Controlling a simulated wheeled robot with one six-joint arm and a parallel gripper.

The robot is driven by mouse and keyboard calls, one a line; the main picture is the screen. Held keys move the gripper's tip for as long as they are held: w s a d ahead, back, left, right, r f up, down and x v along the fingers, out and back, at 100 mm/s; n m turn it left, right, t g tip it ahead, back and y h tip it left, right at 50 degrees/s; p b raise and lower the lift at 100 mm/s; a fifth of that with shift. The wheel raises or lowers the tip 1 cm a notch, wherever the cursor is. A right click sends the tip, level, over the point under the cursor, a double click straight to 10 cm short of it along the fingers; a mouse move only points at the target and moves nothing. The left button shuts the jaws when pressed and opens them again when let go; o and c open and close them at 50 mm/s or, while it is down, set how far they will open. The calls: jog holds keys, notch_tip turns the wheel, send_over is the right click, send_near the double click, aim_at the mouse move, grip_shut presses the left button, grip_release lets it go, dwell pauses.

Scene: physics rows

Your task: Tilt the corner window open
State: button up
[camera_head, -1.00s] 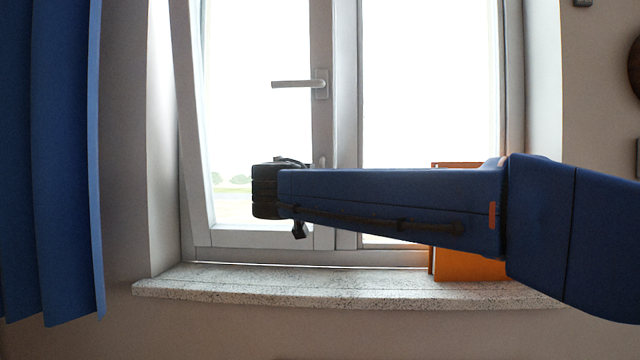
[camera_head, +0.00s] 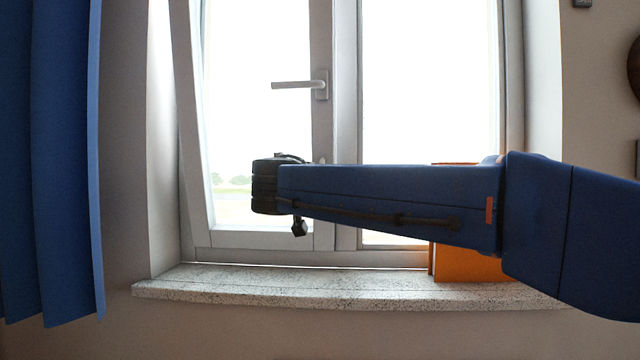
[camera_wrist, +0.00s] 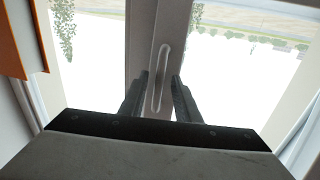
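The left sash of the corner window (camera_head: 187,110) leans inward at its top in the head view, with a gap along its left edge. Its handle (camera_head: 297,84) lies horizontal, pointing left. My gripper (camera_wrist: 160,88) is below the handle, in front of the lower part of the sash; its black body (camera_head: 265,187) shows in the head view, with the fingers hidden. In the wrist view the two fingers stand apart on either side of a pale upright frame member carrying a slim elongated fitting (camera_wrist: 162,75). Whether they touch it I cannot tell.
An orange object (camera_head: 465,265) stands on the right part of the speckled sill (camera_head: 250,285), partly behind my arm. It also shows at upper left in the wrist view (camera_wrist: 12,45). A blue curtain (camera_head: 60,150) hangs at left. The sill's left part is clear.

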jog(key=v, duration=1.7)
jog(key=shift+s+r, duration=0.1)
